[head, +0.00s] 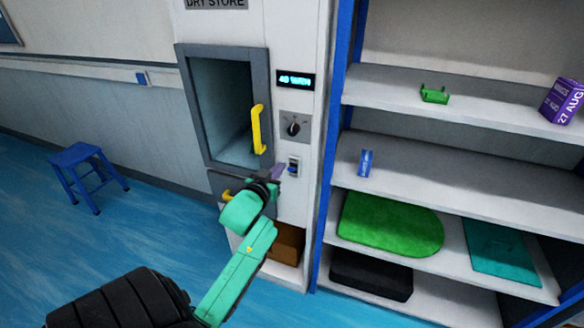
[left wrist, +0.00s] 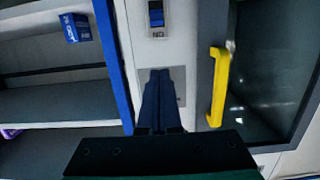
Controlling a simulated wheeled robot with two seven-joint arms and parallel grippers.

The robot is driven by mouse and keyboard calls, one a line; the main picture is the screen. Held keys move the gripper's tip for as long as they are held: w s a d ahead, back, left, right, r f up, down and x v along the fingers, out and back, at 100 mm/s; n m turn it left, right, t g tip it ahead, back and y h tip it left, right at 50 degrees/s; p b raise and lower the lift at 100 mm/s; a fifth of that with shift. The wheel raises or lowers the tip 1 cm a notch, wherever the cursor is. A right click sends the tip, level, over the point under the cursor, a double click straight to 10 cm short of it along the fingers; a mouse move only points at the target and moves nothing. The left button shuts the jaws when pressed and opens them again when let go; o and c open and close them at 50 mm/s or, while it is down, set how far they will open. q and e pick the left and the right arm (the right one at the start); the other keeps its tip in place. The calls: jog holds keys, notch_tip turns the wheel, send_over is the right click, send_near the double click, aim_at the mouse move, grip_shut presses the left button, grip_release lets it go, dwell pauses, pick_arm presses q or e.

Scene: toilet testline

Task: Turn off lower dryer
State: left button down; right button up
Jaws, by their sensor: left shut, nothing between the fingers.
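The dryer is a white cabinet (head: 290,205) marked "DRY STORE". Its upper compartment has a grey-framed door (head: 262,75) with a yellow handle (head: 257,130); a second yellow handle shows lower down, partly behind my arm. On the right panel are a lit display (head: 296,80), a dial (head: 292,125) and a blue switch (head: 293,168). My left gripper (head: 276,174) is shut and empty, just left of the switch in the head view. In the left wrist view its fingers (left wrist: 160,78) cover most of a grey plate; the switch (left wrist: 156,15) shows beyond them. Contact cannot be told.
A shelf unit (head: 450,90) stands right of the dryer, holding a small blue box (head: 366,162), a purple box (head: 562,101) and a green mat (head: 390,224). A blue stool (head: 82,160) stands left on open blue floor. A brown box (head: 286,245) sits low in the cabinet.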

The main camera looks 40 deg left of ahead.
aim_at(295, 150)
pick_arm(q)
jog(key=p+x, duration=0.1)
jog(key=x, duration=0.9)
jog(key=shift+r+p, duration=0.1)
jog(key=shift+p, duration=0.25)
jog(key=f, duration=0.1)
jog(key=s+f, duration=0.2)
jog(key=shift+d+f+p, duration=0.3)
jog(key=shift+d+p, duration=0.05)
jog(key=shift+p, duration=0.05)
jog(key=shift+f, duration=0.1)
